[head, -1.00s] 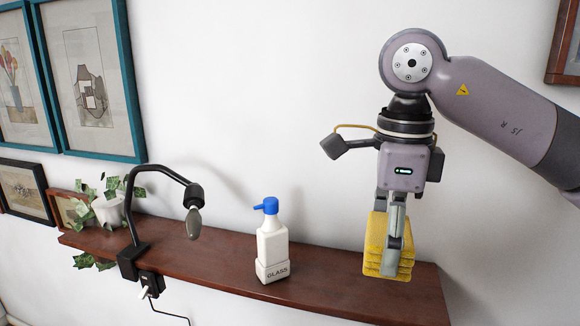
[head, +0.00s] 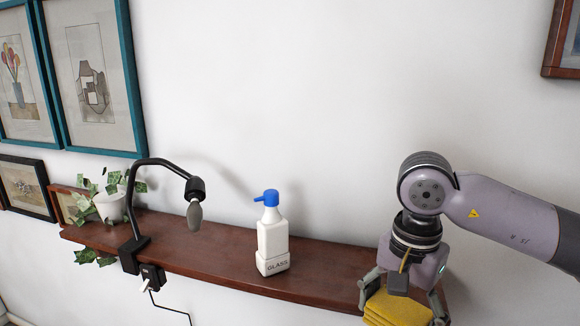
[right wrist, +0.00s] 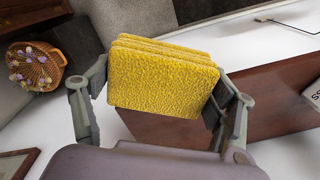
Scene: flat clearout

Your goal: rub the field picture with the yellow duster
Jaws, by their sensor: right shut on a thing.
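The yellow duster (head: 396,309), a thick folded block, is at the bottom right of the head view, cut off by the lower edge. My right gripper (head: 404,298) is shut on it, a finger on either side. In the right wrist view the duster (right wrist: 163,78) is clamped between both fingers. I cannot tell for sure which picture is the field one. A dark-framed picture (head: 25,187) at lower left has a pale, landscape-like print too small to read. A wooden frame (head: 562,66) at upper right is mostly out of view. My left gripper is not in view.
A brown shelf (head: 225,256) carries a white GLASS spray bottle (head: 272,245), a clamped black lamp (head: 133,215) and a potted plant (head: 110,206). Teal-framed pictures (head: 128,85) hang at left. A flower basket (right wrist: 38,68) shows in the wrist view. The wall's middle is bare.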

